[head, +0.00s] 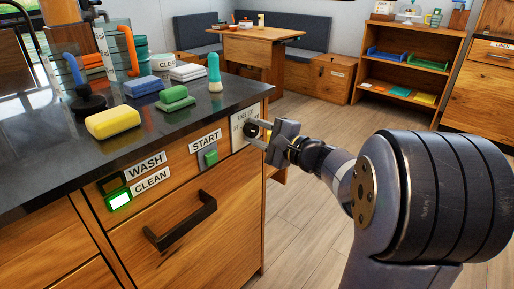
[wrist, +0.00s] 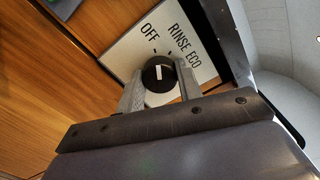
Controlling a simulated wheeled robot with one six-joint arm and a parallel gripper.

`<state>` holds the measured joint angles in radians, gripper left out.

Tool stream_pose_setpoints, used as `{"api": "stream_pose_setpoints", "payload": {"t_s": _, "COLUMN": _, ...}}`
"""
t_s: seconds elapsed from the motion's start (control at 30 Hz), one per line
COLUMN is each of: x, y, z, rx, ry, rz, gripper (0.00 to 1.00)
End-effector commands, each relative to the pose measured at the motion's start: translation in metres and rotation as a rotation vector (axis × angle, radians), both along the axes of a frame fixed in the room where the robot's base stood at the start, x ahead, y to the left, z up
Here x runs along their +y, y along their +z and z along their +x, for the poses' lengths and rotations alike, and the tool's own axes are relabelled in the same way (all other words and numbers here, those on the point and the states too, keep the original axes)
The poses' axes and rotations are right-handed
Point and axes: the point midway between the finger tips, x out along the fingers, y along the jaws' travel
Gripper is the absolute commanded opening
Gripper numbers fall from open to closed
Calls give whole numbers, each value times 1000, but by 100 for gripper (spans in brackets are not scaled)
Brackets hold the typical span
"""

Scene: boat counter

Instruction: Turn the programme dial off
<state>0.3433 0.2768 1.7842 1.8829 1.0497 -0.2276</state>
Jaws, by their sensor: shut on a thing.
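The programme dial (wrist: 158,74) is a round black knob with a white mark, on a pale plate (wrist: 124,47) lettered OFF and RINSE ECO. In the wrist view its mark points nearly straight up, close to the tick below OFF. My gripper (wrist: 161,82) is shut on the dial, one finger on each side of it. In the head view my gripper (head: 257,139) reaches the plate at the right end of the counter front, and the dial is mostly hidden by the fingers.
Left of the plate are a green START button (head: 210,157) and a lit green CLEAN lamp (head: 119,199) below a dark WASH lamp (head: 112,184). A black drawer handle (head: 180,222) sticks out below. Sponges, including a yellow one (head: 113,122), lie on the dark counter (head: 60,150).

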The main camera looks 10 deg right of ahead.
Motion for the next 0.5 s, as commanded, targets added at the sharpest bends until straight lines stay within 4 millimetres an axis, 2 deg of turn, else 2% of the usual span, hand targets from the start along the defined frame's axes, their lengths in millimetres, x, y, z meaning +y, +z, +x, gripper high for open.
{"api": "stream_pose_setpoints", "payload": {"t_s": 0.03, "x": 0, "y": -6, "z": -1, "rx": -17, "ry": 1, "rz": -23, "gripper": 11}}
{"api": "stream_pose_setpoints", "payload": {"t_s": 0.5, "x": 0, "y": -1, "z": 0, "rx": -94, "ry": 2, "rz": -132, "gripper": 11}}
